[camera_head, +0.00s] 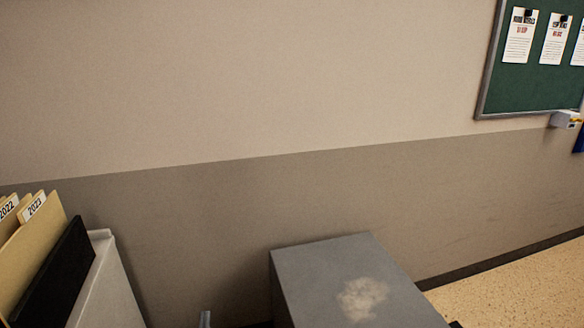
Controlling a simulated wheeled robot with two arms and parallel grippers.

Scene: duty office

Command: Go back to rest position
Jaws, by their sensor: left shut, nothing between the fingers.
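Only a small grey tip of my left gripper (205,319) shows at the bottom edge of the head view, left of the grey cabinet. It is shut and holds nothing. The rest of that gripper and its arm are below the frame. My right gripper is not in view.
A grey cabinet (315,285) with a pale worn patch on top stands at bottom centre. A green notice board (555,85) hangs at upper right. Speckled floor (520,290) is clear at lower right.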

